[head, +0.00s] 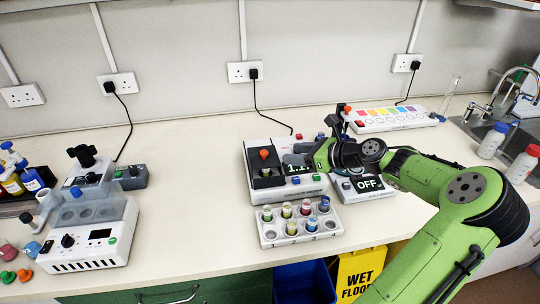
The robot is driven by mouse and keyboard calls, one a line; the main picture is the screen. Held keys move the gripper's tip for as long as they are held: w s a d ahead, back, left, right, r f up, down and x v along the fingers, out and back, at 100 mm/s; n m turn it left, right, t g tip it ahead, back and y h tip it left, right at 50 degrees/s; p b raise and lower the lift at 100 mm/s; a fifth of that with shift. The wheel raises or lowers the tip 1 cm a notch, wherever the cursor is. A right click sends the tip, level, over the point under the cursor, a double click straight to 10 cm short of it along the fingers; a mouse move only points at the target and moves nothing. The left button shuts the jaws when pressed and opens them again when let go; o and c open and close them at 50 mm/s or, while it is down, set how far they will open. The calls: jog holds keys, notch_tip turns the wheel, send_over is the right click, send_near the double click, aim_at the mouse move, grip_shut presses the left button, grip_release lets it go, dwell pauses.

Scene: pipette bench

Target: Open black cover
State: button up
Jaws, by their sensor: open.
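The black cover (265,176) is on the left part of a white bench device (258,195) at the middle of the bench, in the head view. An orange knob (264,154) stands at the cover. The cover appears shut. My gripper (290,161) is open, just right of the cover and over the device's display, which it partly hides. It appears apart from the cover, and I cannot tell its exact height.
A white rack (268,234) with several coloured vials stands in front of the device. A small unit reading OFF (370,184) is on its right. A colour-striped panel (391,118) lies behind. A larger instrument (85,250) stands left, with clear bench between.

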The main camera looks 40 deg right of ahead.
aim_at(265, 152)
jog(key=b+x, duration=0.2)
jog(key=x, duration=0.7)
jog(key=shift+w+f, duration=0.1)
jog(key=shift+w, duration=0.25)
jog(key=shift+a, duration=0.1)
jog(key=shift+c, duration=0.2)
grip_shut()
